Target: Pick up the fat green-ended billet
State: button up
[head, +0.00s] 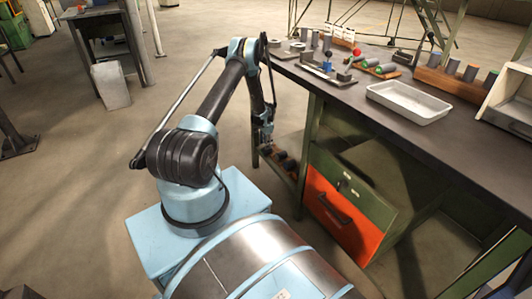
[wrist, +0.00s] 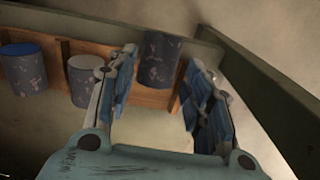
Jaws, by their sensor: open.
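My gripper (head: 267,135) hangs low beside the bench's left end, above the lower shelf. In the wrist view its blue-padded fingers (wrist: 162,72) are open and apart. A dark, scuffed billet (wrist: 159,60) shows between and beyond the fingertips; its end colour is not clear. A blue-ended billet (wrist: 25,70) and a pale-ended billet (wrist: 84,82) stand to its left. No green end is clear in the wrist view.
The billets stand against a wooden rack (wrist: 55,84) inside a shelf with a green raised edge (wrist: 255,92). Above is the dark bench top (head: 340,85), with a white tray (head: 408,102) and a wooden billet rack (head: 450,84). An orange drawer (head: 340,215) stands right of the shelf.

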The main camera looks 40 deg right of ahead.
jog(key=shift+f, duration=2.45)
grip_shut()
